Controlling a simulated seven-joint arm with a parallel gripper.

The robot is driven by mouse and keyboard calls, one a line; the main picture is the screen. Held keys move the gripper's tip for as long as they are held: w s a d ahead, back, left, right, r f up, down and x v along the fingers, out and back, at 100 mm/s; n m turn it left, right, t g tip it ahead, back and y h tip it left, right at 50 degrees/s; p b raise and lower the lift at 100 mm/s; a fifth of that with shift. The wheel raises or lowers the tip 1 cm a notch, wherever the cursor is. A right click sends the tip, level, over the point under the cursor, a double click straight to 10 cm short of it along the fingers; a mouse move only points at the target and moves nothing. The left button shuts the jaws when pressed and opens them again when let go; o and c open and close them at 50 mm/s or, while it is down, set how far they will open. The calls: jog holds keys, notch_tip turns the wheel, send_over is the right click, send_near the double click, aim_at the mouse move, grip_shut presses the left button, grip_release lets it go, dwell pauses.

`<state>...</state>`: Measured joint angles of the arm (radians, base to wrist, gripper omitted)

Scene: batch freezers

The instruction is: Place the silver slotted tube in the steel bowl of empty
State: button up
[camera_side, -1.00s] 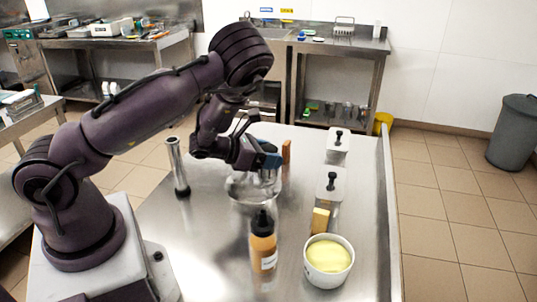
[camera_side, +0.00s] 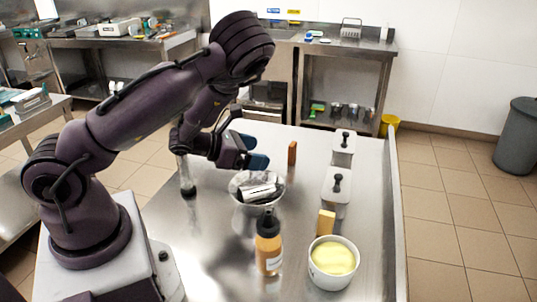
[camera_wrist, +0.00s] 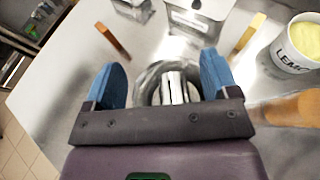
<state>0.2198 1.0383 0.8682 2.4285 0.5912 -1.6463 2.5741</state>
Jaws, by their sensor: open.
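The steel bowl (camera_side: 240,199) stands on the steel table, and its rim shows between my fingers in the wrist view (camera_wrist: 152,78). A shiny silver piece, apparently the slotted tube (camera_side: 262,191), lies tilted in the bowl; it also shows in the wrist view (camera_wrist: 175,90). Its slots are hard to make out. My gripper (camera_side: 250,152) is open and empty, above and just behind the bowl. Its blue fingers are spread apart to either side of the bowl in the wrist view (camera_wrist: 161,78) and do not touch the tube.
An upright silver cylinder with a dark base (camera_side: 187,175) stands left of the bowl. An amber bottle (camera_side: 268,246) is in front. A white tub of yellow contents (camera_side: 328,283), a yellow block (camera_side: 326,222), two lidded containers (camera_side: 335,190) and a brown block (camera_side: 292,153) are to the right.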

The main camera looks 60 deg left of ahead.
notch_tip(320, 180, up, 11)
jog(key=d+n+g+y, duration=0.2)
jog(key=n+g+y, duration=0.15)
jog(key=n, duration=1.85)
jog(key=s+d+r+n+g+h, duration=0.1)
jog(key=s+d+r+n+g, duration=0.1)
jog(key=s+d+r+n, duration=0.3)
jog(key=s+d+r+n+g, duration=0.2)
jog(key=s+d+r+n, duration=0.3)
jog(key=s+n, duration=0.5)
jog(key=shift+s+d+r+n+h, duration=0.3)
jog(key=shift+d+h, duration=0.05)
